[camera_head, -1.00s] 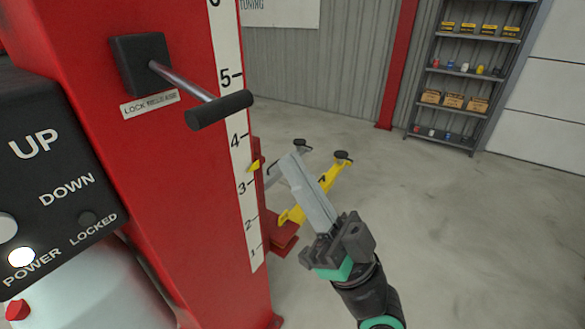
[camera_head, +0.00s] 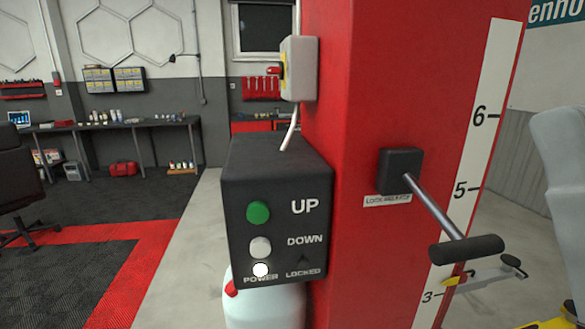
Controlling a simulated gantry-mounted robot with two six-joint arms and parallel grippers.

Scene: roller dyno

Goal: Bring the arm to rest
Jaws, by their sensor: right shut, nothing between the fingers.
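My left gripper is not in view.
A black control box (camera_head: 275,185) with UP and DOWN buttons is on the post; its POWER lamp (camera_head: 261,270) is lit white and LOCKED looks dark. A white container (camera_head: 265,308) stands below. A workbench (camera_head: 130,123) and a black chair (camera_head: 15,180) are at left.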

